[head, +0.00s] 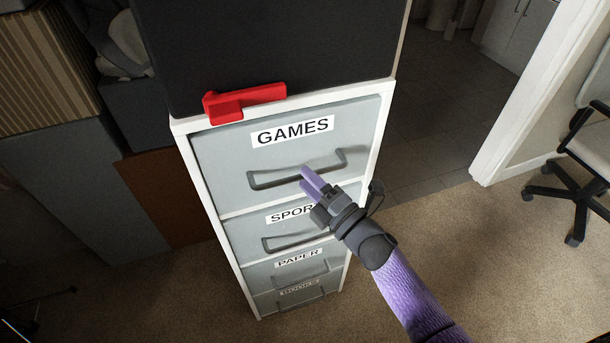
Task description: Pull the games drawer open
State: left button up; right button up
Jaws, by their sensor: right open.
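The games drawer (225,151) is the top one of a pale grey cabinet with a white frame, marked by a white GAMES label (292,131). It looks shut, with its front in line with the frame. Its grey bar handle (270,181) runs across the front below the label. My right gripper (305,177) is open, with its purple fingertips at the middle of this handle. One finger overlaps the bar in the picture; I cannot tell whether they touch. My left gripper is out of view.
Lower drawers labelled SPORT (286,214) (partly hidden by my gripper), PAPER (298,258) and one more look shut. A red object (243,101) and a large black box (270,50) sit on top. Boxes crowd the left; carpet (480,270) is open at right, before an office chair (575,190).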

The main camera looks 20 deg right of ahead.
jog(key=shift+x, duration=1)
grip_shut()
dwell(0.7)
